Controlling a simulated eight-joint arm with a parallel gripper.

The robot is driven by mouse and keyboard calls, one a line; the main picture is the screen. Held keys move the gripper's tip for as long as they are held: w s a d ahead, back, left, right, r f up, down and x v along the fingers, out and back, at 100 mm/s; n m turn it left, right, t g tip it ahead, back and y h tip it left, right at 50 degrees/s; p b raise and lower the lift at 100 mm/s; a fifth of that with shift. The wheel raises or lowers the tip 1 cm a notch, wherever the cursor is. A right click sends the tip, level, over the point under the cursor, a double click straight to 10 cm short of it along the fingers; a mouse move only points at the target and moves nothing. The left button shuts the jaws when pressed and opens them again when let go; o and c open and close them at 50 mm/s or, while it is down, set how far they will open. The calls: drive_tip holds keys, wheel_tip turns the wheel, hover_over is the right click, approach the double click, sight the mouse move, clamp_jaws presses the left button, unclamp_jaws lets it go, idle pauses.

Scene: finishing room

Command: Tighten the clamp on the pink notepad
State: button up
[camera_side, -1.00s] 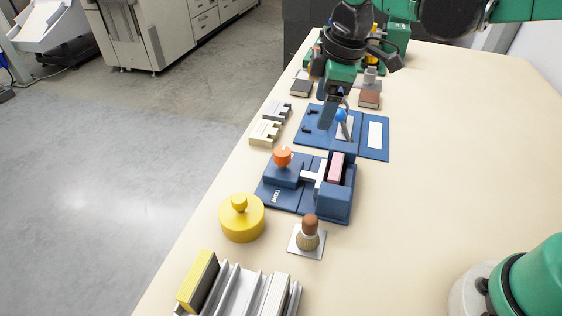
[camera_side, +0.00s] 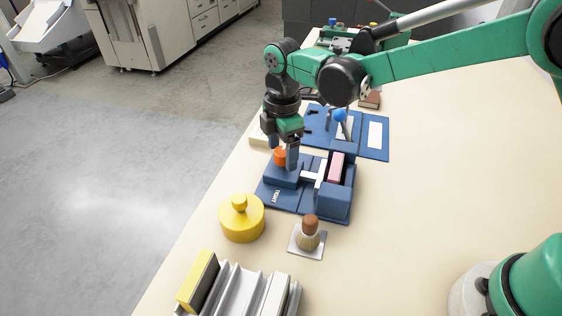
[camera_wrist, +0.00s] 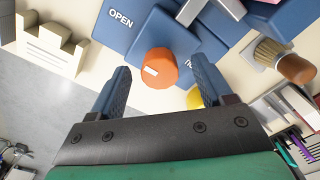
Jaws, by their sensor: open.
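The pink notepad (camera_side: 336,168) sits in a blue clamp fixture (camera_side: 340,203) on the table, with a white T-shaped pusher (camera_side: 312,177) against its left side. The clamp's orange knob (camera_side: 280,157) stands on a blue block at the fixture's left end. In the wrist view the orange knob (camera_wrist: 158,68) has a white mark, with "OPEN" lettered near it. My gripper (camera_side: 284,166) is above the knob, fingers pointing down. In the wrist view my gripper (camera_wrist: 160,88) is open, its two blue fingers apart on either side of the knob.
A yellow round weight (camera_side: 241,220) and a brush (camera_side: 308,235) on a plate stand in front of the fixture. A metal rack (camera_side: 240,290) is nearer. Another blue fixture (camera_side: 375,137) with a blue-knobbed lever is behind.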

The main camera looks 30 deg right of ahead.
drive_tip(key=shift+c, duration=0.2)
clamp_jaws()
